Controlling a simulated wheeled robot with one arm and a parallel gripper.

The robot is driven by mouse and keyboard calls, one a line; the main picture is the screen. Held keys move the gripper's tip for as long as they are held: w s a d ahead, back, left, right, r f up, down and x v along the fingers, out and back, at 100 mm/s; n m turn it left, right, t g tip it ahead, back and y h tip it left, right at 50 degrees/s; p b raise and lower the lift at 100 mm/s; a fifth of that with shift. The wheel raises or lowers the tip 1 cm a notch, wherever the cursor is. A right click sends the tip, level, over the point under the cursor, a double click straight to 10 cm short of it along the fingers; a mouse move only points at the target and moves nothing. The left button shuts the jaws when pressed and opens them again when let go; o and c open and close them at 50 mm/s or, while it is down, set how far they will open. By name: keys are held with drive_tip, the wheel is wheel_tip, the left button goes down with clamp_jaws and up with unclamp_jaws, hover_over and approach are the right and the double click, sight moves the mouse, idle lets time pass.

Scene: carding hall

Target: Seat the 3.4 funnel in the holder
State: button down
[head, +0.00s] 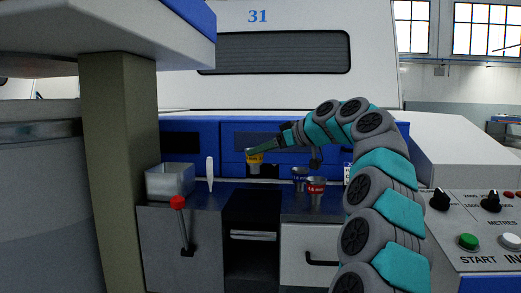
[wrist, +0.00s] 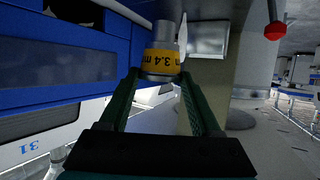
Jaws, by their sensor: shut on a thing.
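The 3.4 funnel is a metal piece with a yellow band; it shows in the head view (head: 254,158) and, with "3.4 m" readable, in the wrist view (wrist: 162,58). My gripper (head: 260,150) is shut on it, the two green fingers on either side of it in the wrist view (wrist: 157,77). The funnel hangs in front of the blue panel, above the gap in the metal worktop. A dark block (head: 263,171) shows just under it; I cannot tell whether this is the holder or whether they touch.
Two other funnels, one blue-banded (head: 300,178) and one red-banded (head: 316,188), stand on the worktop to the right. A metal tin (head: 170,181), a white-handled tool (head: 210,173) and a red-knobbed lever (head: 177,203) are to the left. A control panel (head: 485,230) is at right.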

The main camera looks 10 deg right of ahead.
drive_tip(key=shift+s, duration=0.1)
drive_tip(key=shift+d+f+b, duration=0.1)
drive_tip(key=shift+f+b, duration=4.55)
drive_tip(key=shift+f, duration=0.1)
unclamp_jaws()
